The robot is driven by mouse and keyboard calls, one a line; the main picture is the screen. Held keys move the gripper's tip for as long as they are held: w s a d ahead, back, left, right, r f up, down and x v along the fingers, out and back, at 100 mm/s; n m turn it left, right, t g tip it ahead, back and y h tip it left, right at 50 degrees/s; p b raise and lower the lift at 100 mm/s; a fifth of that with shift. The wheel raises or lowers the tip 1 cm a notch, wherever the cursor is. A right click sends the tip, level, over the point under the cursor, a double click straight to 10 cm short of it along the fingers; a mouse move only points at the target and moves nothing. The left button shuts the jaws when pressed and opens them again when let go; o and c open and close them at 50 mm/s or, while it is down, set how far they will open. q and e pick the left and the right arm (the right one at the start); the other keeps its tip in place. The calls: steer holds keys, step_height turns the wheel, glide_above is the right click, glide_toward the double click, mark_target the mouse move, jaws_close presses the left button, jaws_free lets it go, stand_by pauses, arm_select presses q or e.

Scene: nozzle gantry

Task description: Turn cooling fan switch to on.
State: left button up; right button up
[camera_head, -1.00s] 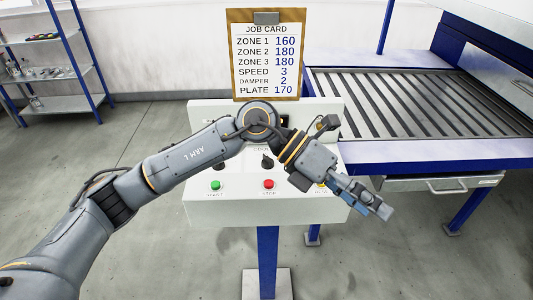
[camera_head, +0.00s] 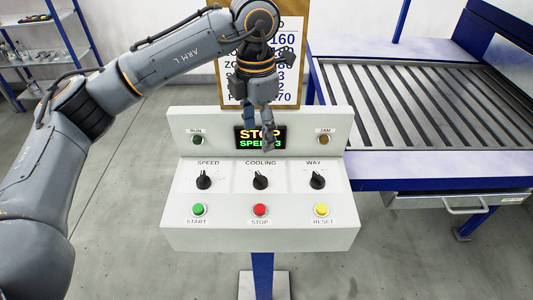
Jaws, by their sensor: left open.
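The cooling switch (camera_head: 260,181) is a black rotary knob in the middle of the pale control panel (camera_head: 180,231), under the COOLING label. Its pointer is up or slightly tilted; the position marks are too small to read. My left gripper (camera_head: 259,143) hangs fingers down above the knob, in front of the display, with its jaws open and empty. It appears apart from the knob. My right gripper is out of view.
The speed knob (camera_head: 204,181) and way knob (camera_head: 317,181) flank the cooling knob. Green start (camera_head: 199,209), red stop (camera_head: 260,210) and yellow reset (camera_head: 321,209) buttons sit below. The display (camera_head: 276,144) reads STOP, SPEED 3. A conveyor (camera_head: 400,110) stands right.

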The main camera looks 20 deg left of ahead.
arm_select(q)
steer(key=p, duration=0.4)
glide_above(259, 177)
step_height(259, 177, down, 9)
steer(key=shift+a+f, duration=0.1)
step_height(259, 177, down, 3)
steer(key=shift+f, duration=0.4)
steer(key=shift+w+f, duration=0.1)
steer(key=shift+f, duration=0.05)
steer(key=shift+c, duration=0.7)
steer(key=c, duration=1)
steer(key=shift+c, duration=0.2)
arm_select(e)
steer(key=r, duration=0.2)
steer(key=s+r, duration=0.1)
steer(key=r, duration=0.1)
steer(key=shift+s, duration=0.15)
